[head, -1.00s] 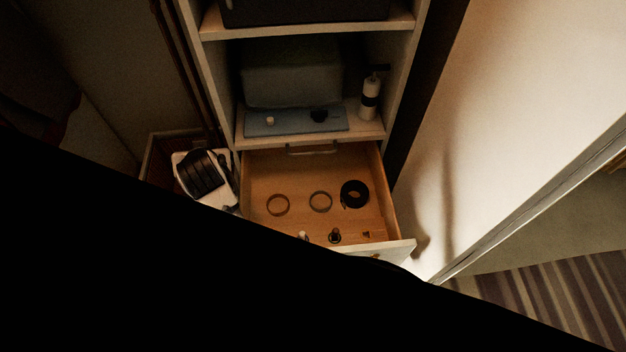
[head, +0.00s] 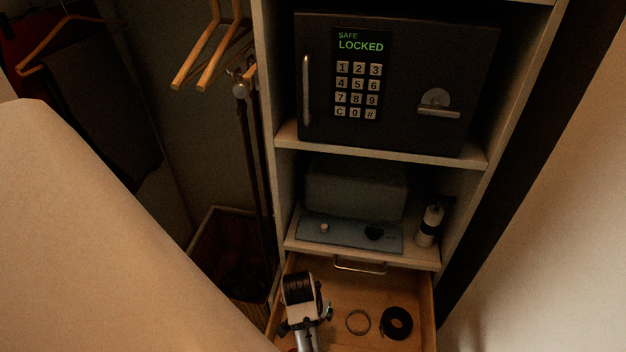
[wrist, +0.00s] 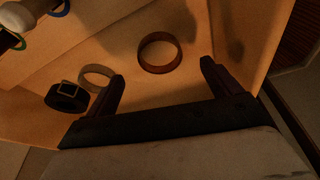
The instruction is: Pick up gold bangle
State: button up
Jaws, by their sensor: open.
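A golden-brown ring, which I take for the gold bangle (wrist: 160,52), lies flat on the drawer floor in the wrist view. In the head view it is hidden, apparently by my gripper (head: 301,290). My gripper (wrist: 162,71) is open and empty. Its two dark fingertips are spread to either side of the bangle's near edge, apart from it, with the bangle just ahead of them. A second, paler ring (wrist: 97,76) lies left of the left finger in the wrist view and also shows in the head view (head: 358,322).
A black coiled strap (head: 396,323) lies in the open wooden drawer (head: 428,305). Drawer walls stand close around my gripper. A shelf above holds a blue tray (head: 345,232) and a pump bottle (head: 429,226); a locked safe (head: 440,70) is higher.

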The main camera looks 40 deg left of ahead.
jog(key=p+x, duration=0.1)
jog(key=x, duration=0.4)
jog(key=shift+f, duration=0.15)
jog(key=c, duration=1)
jog(key=shift+c, duration=0.3)
notch_tip(320, 180, up, 20)
jog(key=p, duration=0.3)
